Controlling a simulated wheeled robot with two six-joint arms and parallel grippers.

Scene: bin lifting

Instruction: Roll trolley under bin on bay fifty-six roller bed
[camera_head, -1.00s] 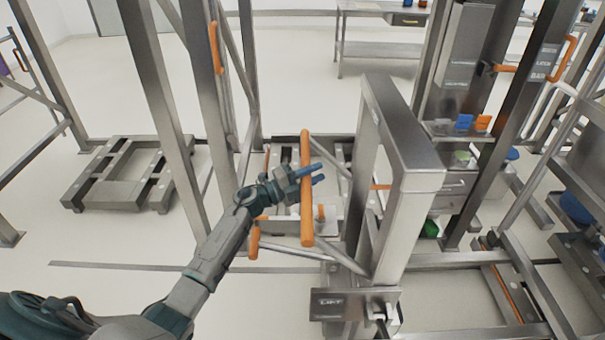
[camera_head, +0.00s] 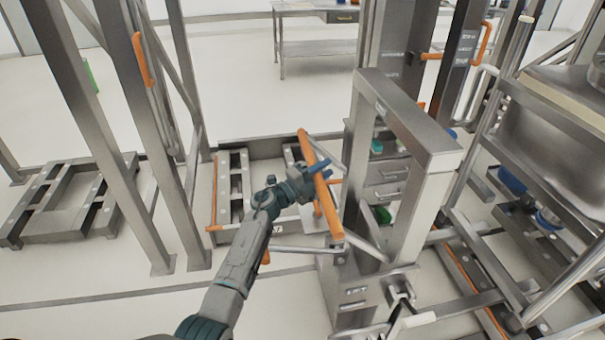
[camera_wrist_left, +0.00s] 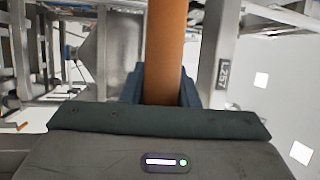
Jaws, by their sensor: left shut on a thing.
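My left gripper (camera_head: 318,172) is shut around an orange handle bar (camera_head: 332,220), its fingers wrapping the bar at mid-length. In the left wrist view the orange bar (camera_wrist_left: 163,50) runs between the dark fingers (camera_wrist_left: 160,90). The bar joins steel struts beside a thick steel upright frame (camera_head: 412,130) with a "LIFT" label at its base; I take this as the trolley. A large steel bin (camera_head: 555,135) sits on a rack at the right, partly cut off. I cannot read a bay fifty-six label. My right gripper is not in view.
A low steel frame with an orange edge (camera_head: 214,190) lies behind my left gripper. Another low platform (camera_head: 70,200) stands at the left among tall steel posts (camera_head: 150,130). A steel table (camera_head: 318,47) is at the back. Open pale floor lies between.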

